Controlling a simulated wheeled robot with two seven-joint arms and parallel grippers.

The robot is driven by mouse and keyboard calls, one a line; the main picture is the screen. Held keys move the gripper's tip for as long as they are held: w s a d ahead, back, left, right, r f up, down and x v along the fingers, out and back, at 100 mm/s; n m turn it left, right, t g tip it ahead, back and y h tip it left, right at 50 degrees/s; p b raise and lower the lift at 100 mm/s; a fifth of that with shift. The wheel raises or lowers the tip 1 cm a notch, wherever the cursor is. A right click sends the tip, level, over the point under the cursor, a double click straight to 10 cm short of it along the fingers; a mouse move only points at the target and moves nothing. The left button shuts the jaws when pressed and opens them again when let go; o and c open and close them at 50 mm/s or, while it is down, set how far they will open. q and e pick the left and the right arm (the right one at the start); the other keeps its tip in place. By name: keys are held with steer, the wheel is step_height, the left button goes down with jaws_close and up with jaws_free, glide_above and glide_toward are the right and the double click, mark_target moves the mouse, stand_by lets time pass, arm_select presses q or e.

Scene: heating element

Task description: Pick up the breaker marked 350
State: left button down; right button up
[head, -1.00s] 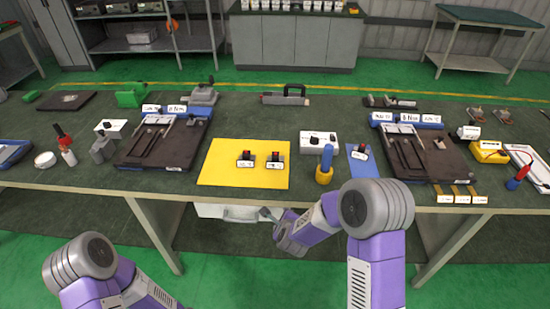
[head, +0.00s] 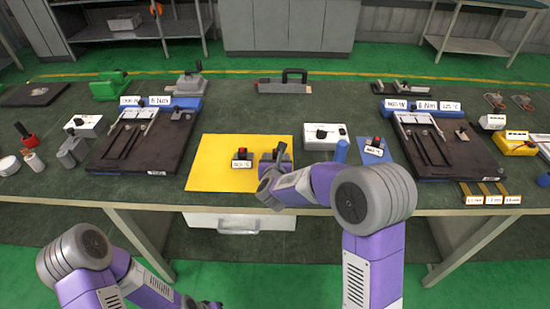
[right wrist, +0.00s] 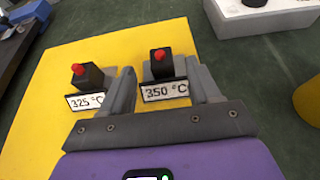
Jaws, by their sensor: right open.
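The breaker marked 350 °C (right wrist: 161,66) is a small dark block with a red button and a white label on the yellow mat (right wrist: 75,50). My right gripper (right wrist: 163,88) is open, with one finger on each side of this breaker; I cannot tell if they touch it. In the head view my right gripper (head: 273,165) is over the mat's right part and mostly hides that breaker. A like breaker marked 325 °C (right wrist: 88,76) stands left of the left finger. My left gripper (head: 210,304) barely shows at the bottom edge, its jaws unclear.
A white box with a black knob (head: 325,137) and a blue-topped cylinder (head: 341,150) stand right of the yellow mat. Another breaker sits on a blue mat (head: 374,151). Dark fixture boards (head: 150,150) flank the work area.

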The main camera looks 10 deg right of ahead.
mark_target(277, 153)
steer(key=x, duration=0.6)
steer(key=shift+b, duration=0.3)
steer(key=shift+r, duration=0.1)
steer(key=c, duration=1.1)
